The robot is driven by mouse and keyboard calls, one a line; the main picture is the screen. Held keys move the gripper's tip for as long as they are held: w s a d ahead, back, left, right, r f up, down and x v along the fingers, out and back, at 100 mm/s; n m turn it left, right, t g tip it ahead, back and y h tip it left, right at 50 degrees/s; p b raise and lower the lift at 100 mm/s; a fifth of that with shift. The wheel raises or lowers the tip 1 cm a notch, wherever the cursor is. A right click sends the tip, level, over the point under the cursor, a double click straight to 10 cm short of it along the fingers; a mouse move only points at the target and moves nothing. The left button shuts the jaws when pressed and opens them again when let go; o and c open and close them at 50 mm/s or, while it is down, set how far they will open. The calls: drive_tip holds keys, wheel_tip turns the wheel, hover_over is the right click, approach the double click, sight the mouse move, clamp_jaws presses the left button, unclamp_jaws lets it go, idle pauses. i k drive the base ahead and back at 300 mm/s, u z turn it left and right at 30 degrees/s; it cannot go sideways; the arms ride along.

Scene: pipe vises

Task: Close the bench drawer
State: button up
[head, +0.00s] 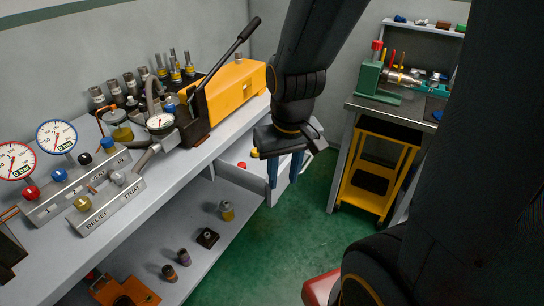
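The bench drawer (241,181) is grey-white and sticks out from under the bench top at its right end, standing open. Its inside shows, with a small red object (242,165) in it. A pale handle (308,161) shows at its front, right of my fingers. My gripper (285,184) points down at the drawer's front end, with its two blue fingers apart and nothing visible between them. The fingers overlap the drawer front in the picture; I cannot tell whether they touch it. My gripper and wrist hide part of the drawer.
The grey bench (190,160) carries gauges, valves and a yellow machine (235,88) with a long black lever (232,52). Fittings stand on its lower shelf (210,262). A second bench with a green vise (375,82) and yellow cart (378,170) is right. Green floor is clear between.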

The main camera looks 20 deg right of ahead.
sight(255, 179)
drive_tip(key=z, duration=0.1)
drive_tip(key=i, duration=0.65)
drive_tip(key=z, duration=0.55)
drive_tip(key=k, duration=0.4)
drive_tip(key=u, duration=0.65)
drive_tip(key=i, duration=0.35)
drive_tip(key=z, duration=0.55)
